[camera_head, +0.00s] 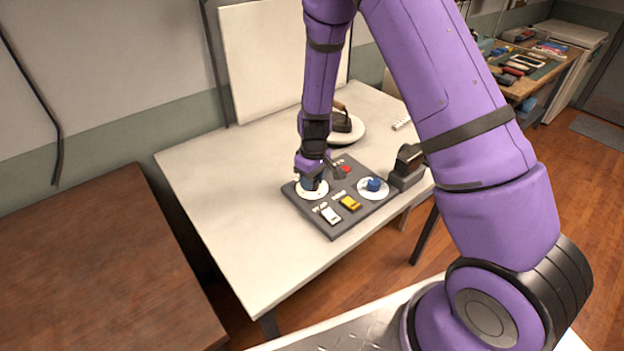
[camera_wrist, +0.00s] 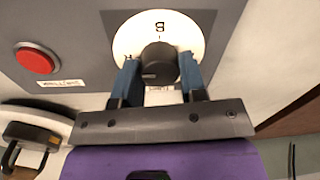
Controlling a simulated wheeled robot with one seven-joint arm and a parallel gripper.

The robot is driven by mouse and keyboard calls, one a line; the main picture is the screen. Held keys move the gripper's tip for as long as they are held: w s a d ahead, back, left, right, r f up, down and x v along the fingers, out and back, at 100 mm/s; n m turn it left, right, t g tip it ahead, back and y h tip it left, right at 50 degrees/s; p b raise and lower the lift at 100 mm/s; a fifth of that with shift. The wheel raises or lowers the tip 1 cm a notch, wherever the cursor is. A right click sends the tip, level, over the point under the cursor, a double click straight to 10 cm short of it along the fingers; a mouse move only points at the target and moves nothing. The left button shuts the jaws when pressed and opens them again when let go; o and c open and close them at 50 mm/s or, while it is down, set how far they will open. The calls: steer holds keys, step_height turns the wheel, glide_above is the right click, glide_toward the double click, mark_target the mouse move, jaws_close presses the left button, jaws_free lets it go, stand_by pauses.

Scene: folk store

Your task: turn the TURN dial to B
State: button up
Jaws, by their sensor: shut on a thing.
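A dark round knob (camera_wrist: 160,63) sits on a white dial disc (camera_wrist: 125,40) in the wrist view. A letter B is printed on the disc at the knob's far side, and a partly hidden mark lies at its left. My gripper (camera_wrist: 160,78) is shut on the knob, one blue finger on each side. In the head view my gripper (camera_head: 311,183) is over the left white disc (camera_head: 312,194) of the grey panel (camera_head: 333,231) and hides the knob. I cannot tell clearly where the knob points, and the dial's name is not readable.
The panel also has a blue knob (camera_head: 374,184) on a white disc, a red button (camera_head: 346,169), a yellow switch (camera_head: 350,203) and a white switch (camera_head: 330,215). A dark device (camera_head: 408,166) stands at its right. The white table (camera_head: 230,200) is clear at the left.

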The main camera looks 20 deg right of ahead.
steer(key=shift+m, duration=0.4)
steer(key=m, duration=0.3)
steer(key=shift+m, duration=0.4)
steer(key=m, duration=0.4)
steer(key=shift+m, duration=0.3)
steer(key=m, duration=0.4)
steer(key=shift+s+t, duration=0.1)
steer(key=shift+t, duration=0.2)
steer(key=shift+m, duration=2.2)
steer(key=o, duration=0.9)
